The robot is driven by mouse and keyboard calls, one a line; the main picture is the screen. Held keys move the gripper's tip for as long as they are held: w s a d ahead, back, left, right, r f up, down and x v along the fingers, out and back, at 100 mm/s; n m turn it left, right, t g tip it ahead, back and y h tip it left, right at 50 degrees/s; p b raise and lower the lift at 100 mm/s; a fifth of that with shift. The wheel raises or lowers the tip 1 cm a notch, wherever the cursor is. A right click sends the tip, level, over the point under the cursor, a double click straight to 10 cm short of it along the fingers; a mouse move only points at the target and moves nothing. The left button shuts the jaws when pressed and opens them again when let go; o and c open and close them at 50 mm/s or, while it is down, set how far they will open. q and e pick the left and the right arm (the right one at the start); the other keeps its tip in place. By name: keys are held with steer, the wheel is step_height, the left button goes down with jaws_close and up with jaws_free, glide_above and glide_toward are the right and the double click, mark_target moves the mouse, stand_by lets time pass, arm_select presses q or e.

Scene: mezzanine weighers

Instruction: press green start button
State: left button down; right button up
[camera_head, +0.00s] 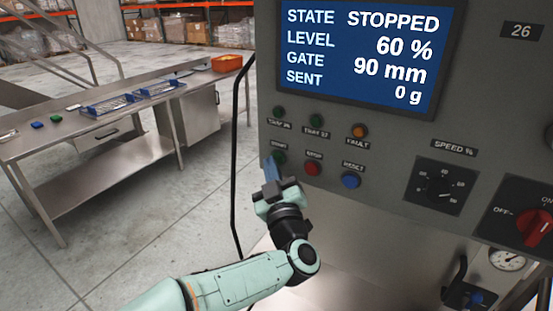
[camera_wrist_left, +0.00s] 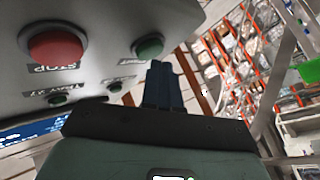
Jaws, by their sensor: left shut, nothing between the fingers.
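The green start button (camera_head: 281,157) is on the grey control panel, left of the red stop button (camera_head: 313,168). In the head view my left gripper (camera_head: 269,162) partly overlaps it. The gripper's blue fingers are shut and empty, pointing up at the panel. In the left wrist view the start button (camera_wrist_left: 149,46) shows just beyond the fingertips (camera_wrist_left: 161,66), and the stop button (camera_wrist_left: 55,46) is to its left. A small gap seems to separate fingertips and button; I cannot tell surely whether they touch. The screen (camera_head: 363,52) reads STATE STOPPED.
A blue reset button (camera_head: 351,180), indicator lamps (camera_head: 316,121), a speed knob (camera_head: 438,186) and a red rotary switch (camera_head: 535,229) are also on the panel. A steel table (camera_head: 140,150) with trays stands at the left. Floor between is clear.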

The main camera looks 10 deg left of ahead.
arm_select(q)
steer(key=shift+w+d, duration=0.15)
steer(key=shift+w, duration=0.25)
stand_by(0.4)
stand_by(0.4)
steer(key=shift+s+a+b, duration=0.3)
steer(key=shift+s+b, duration=0.15)
steer(key=shift+s, duration=0.4)
steer(key=s+b, duration=0.1)
steer(key=s+a+b, duration=0.1)
steer(key=s, duration=0.1)
steer(key=s+b, duration=0.1)
steer(key=shift+s+a, duration=0.3)
steer(key=shift+s, duration=0.05)
